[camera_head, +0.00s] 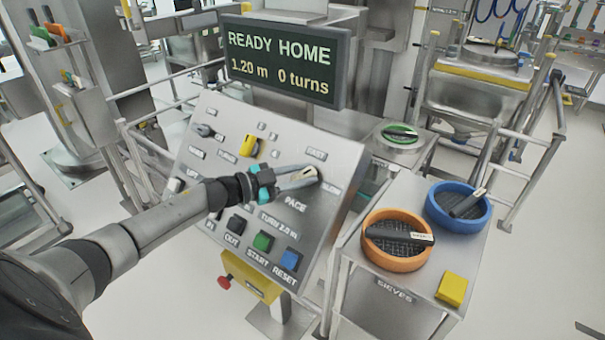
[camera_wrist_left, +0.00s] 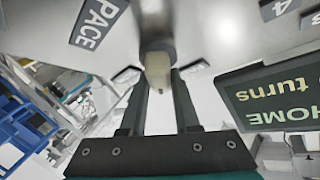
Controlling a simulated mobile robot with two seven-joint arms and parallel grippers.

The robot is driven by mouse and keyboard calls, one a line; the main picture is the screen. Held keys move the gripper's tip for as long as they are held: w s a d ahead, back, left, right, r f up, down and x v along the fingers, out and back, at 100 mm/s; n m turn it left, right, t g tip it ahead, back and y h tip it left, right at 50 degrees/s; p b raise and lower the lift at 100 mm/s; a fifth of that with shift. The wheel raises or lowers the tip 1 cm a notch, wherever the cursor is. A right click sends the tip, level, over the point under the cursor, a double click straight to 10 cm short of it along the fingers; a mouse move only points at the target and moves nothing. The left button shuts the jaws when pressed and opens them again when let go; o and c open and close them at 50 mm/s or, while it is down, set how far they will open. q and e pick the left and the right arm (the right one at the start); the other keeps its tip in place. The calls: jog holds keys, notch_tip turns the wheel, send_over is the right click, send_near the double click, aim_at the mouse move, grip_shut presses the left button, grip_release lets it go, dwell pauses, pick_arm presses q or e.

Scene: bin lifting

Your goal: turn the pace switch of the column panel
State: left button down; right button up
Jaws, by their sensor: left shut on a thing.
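The column panel (camera_head: 340,165) is a tilted grey plate with labelled switches and buttons. Its pace switch (camera_head: 309,172), a cream-tipped knob, sits at the upper right, above the word PACE and near the labels FAST and SLOW. My left gripper (camera_head: 298,180) is shut on this switch, its fingers on either side of it. In the left wrist view the pale switch (camera_wrist_left: 158,72) shows between the two dark fingers (camera_wrist_left: 159,100). The fingers partly hide it in the head view, and I cannot tell which label it points to. My right gripper is not in view.
A display (camera_head: 285,60) above the panel reads "READY HOME 1.20 m 0 turns". A yellow switch (camera_head: 249,146), a green button (camera_head: 263,242) and a blue button (camera_head: 290,260) share the panel. An orange sieve (camera_head: 396,262) and a blue sieve (camera_head: 437,214) stand on a table at right.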

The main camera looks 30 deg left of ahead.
pick_arm(q)
jog(key=m+g, duration=0.1)
jog(key=m, duration=0.1)
jog(key=m+g+h, duration=0.1)
jog(key=m+g, duration=0.1)
jog(key=m, duration=0.1)
jog(key=shift+g+h, duration=0.3)
jog(key=shift+s+f+m+g, duration=0.15)
jog(key=shift+m+g, duration=0.7)
jog(key=shift+m, duration=0.55)
jog(key=shift+f+m+g, duration=0.1)
jog(key=shift+m+g, duration=0.75)
jog(key=shift+m, duration=0.55)
jog(key=c, duration=0.6)
grip_release()
jog(key=shift+d, duration=0.1)
jog(key=shift+c, duration=0.2)
jog(key=shift+s, duration=0.1)
jog(key=b+v, duration=0.2)
jog(key=v, duration=1.3)
jog(key=shift+r, duration=0.25)
